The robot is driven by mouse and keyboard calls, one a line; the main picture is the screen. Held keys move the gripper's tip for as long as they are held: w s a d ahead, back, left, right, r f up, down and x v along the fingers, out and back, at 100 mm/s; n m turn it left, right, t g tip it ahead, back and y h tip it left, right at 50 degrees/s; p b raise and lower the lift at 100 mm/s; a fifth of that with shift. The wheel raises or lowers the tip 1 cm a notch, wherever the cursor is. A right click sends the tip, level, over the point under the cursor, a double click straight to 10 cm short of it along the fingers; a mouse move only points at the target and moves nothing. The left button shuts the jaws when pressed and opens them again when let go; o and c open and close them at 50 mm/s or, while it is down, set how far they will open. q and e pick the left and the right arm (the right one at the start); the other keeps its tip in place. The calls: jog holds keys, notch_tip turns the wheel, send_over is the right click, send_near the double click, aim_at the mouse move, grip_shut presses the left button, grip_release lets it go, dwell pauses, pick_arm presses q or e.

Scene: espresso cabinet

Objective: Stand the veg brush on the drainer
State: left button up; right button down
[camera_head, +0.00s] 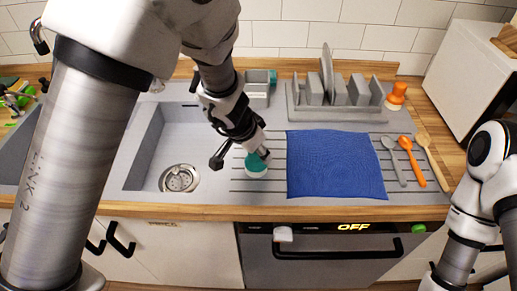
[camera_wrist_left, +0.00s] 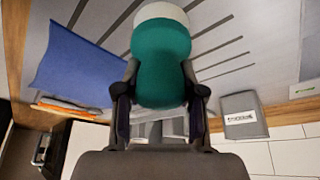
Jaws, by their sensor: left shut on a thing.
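The veg brush (camera_head: 256,165), teal with a white bristle end, is in my left gripper (camera_head: 262,152). That gripper is shut on its teal body; the brush also shows in the left wrist view (camera_wrist_left: 162,65). In the head view its white end points down over the grooved drainer (camera_head: 275,143), just left of the blue cloth. I cannot tell whether the bristles touch the drainer. Part of the brush's upper body is hidden by the fingers. My right arm shows at the right edge of the head view, but its gripper is not visible.
The blue cloth (camera_head: 335,165) covers the drainer's right part. A grey dish rack (camera_head: 335,112) stands behind it. Grey, orange and wooden spoons (camera_head: 432,160) lie to the right. The sink basin (camera_head: 150,150) is left. A small grey caddy (camera_head: 257,97) is at the back.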

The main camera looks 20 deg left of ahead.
pick_arm(q)
jog(key=shift+w, duration=0.1)
jog(key=o, duration=0.8)
jog(key=shift+o, duration=1)
jog(key=shift+f, duration=0.1)
jog(key=shift+r, duration=0.35)
jog(key=p+v, duration=0.2)
jog(key=v, duration=1)
jog(key=shift+p, duration=0.4)
